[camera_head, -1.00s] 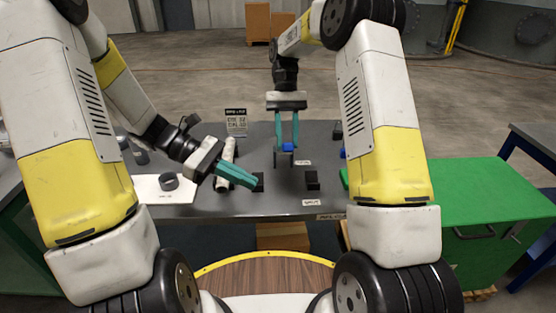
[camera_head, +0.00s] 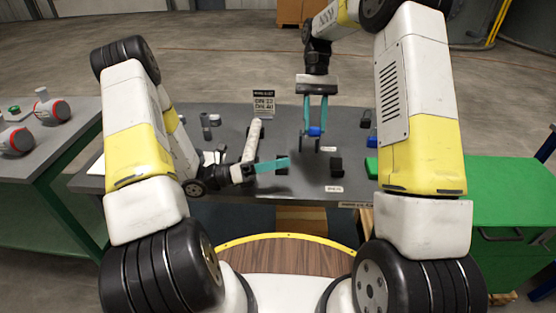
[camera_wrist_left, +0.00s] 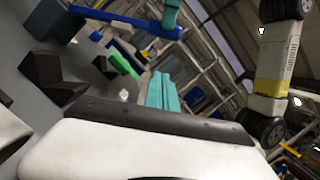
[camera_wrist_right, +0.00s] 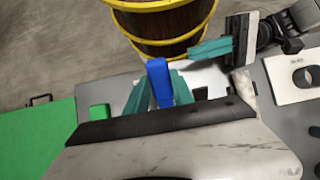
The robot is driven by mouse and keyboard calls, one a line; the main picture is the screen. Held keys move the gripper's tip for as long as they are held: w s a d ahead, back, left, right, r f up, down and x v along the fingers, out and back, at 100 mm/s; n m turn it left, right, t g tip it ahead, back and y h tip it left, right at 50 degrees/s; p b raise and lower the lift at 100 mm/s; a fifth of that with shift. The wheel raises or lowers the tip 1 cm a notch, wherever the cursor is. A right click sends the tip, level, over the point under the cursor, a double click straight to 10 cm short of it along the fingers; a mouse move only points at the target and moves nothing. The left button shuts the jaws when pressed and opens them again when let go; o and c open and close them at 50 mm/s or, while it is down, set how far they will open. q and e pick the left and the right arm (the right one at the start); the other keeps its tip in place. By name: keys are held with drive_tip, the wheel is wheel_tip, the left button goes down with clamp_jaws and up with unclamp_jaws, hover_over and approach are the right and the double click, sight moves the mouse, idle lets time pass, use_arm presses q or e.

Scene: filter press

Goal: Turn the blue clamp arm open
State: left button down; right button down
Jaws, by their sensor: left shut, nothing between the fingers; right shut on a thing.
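The blue clamp arm (camera_head: 315,132) shows as a small blue piece above the grey table, between the teal fingers of my right gripper (camera_head: 316,128). In the right wrist view the blue arm (camera_wrist_right: 159,80) stands up between those fingers (camera_wrist_right: 156,90), which are shut on it. In the left wrist view it is a long blue bar (camera_wrist_left: 122,20) with a teal finger on it. My left gripper (camera_head: 274,164) is shut and empty, low over the table's front part, below and left of the blue arm and apart from it. Its closed fingers fill the middle of the left wrist view (camera_wrist_left: 162,92).
Black blocks (camera_head: 336,165) stand near the table's front. A white cylinder (camera_head: 252,140) lies behind my left gripper, with a printed sign (camera_head: 263,103) at the back. A green cabinet (camera_head: 505,205) is at right. A side table (camera_head: 70,145) with round red-rimmed parts is at left.

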sight(312, 134)
use_arm(q)
drive_tip(key=w+d+r, duration=0.3)
drive_tip(key=d+r, duration=0.1)
drive_tip(key=d, duration=0.2)
drive_tip(key=shift+d+r, duration=0.25)
drive_tip(key=shift+r, duration=0.1)
drive_tip(key=shift+w, duration=0.1)
